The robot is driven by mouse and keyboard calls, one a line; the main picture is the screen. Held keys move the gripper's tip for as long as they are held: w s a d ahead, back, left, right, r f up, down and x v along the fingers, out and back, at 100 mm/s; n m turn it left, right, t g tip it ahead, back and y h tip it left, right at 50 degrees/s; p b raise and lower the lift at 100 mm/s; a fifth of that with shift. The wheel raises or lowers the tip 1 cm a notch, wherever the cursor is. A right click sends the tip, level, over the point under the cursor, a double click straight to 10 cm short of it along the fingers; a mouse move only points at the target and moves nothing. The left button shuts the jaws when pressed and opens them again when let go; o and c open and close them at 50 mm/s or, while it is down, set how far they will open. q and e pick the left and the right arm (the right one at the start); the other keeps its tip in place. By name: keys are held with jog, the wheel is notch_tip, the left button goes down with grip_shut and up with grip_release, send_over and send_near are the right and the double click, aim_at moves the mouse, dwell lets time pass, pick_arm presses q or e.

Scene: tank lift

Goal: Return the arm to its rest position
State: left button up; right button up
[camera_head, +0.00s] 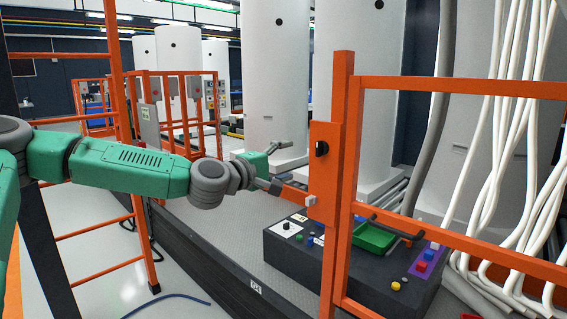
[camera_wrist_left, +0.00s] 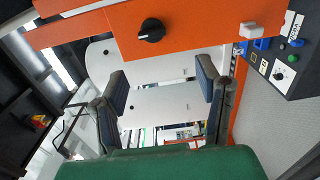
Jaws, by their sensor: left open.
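My left arm comes in from the left, stretched out to the right at mid height. Its gripper (camera_head: 279,167) is open and empty, left of an orange control box (camera_head: 323,185) on a post. The box carries a black rotary knob (camera_head: 321,148) and a pale switch (camera_head: 311,200). In the left wrist view the open fingers (camera_wrist_left: 162,80) show with nothing between them. The black knob (camera_wrist_left: 151,30) is ahead of them, and the pale switch (camera_wrist_left: 249,30) is to the right. The fingers look apart from the box. My right gripper is not in view.
Orange railings (camera_head: 460,88) frame the right side. A dark console (camera_head: 285,262) with buttons and a green tray (camera_head: 374,238) stands low behind the post. White tanks (camera_head: 277,70) rise behind. White hoses (camera_head: 505,120) hang at right. An orange ladder-like frame (camera_head: 95,232) stands beneath my arm.

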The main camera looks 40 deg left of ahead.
pick_arm(q)
jog(key=shift+s+d, duration=0.1)
jog(key=shift+s, duration=0.15)
dwell(0.4)
jog(key=s+d+f+m+g, duration=0.3)
jog(key=d+f, duration=0.2)
jog(key=f, duration=0.4)
jog(key=s+d+f+m+g+h, duration=0.1)
jog(key=s+d+f+m+g, duration=0.25)
jog(key=f, duration=0.65)
jog(key=s+d+f+m+g, duration=0.3)
jog(key=d+f, duration=0.3)
jog(key=f, duration=0.3)
jog(key=s+f+m+g+y, duration=0.1)
jog(key=s+f+m+g, duration=0.1)
jog(key=s+f, duration=0.4)
jog(key=s+d+f+m+g, duration=0.1)
jog(key=s+f+m+g, duration=0.2)
jog(key=s, duration=0.9)
jog(key=s+d+f+m+g+y, duration=0.1)
jog(key=s+f+m+g, duration=0.1)
jog(key=s+f, duration=0.6)
jog(key=shift+s+f+m+g+y, duration=0.3)
jog(key=shift+s+m+g, duration=0.05)
jog(key=shift+s+m, duration=0.45)
jog(key=shift+w, duration=0.1)
